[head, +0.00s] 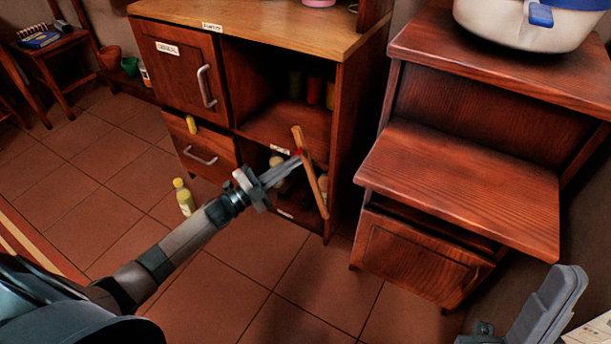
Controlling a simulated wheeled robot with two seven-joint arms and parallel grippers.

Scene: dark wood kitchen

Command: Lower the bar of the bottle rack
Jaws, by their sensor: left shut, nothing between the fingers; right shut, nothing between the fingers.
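The bar (315,188) is a light wooden rod at the front of the cabinet's open right side. It stands tilted, its top end leaning left, in front of the lower bottle shelf (300,215). Several bottles are dimly visible in that shelf, partly hidden by my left gripper and the bar. My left gripper (297,160) is shut and empty, its fingertips at the upper part of the bar; I cannot tell whether they touch it. A small red spot shows at the tips. My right gripper (556,302) is shut and empty at the lower right, away from the cabinet.
A second wooden unit (465,185) with a protruding shelf stands to the right, a white pot (520,25) on top. Open floor (290,290) lies in front of the cabinet.

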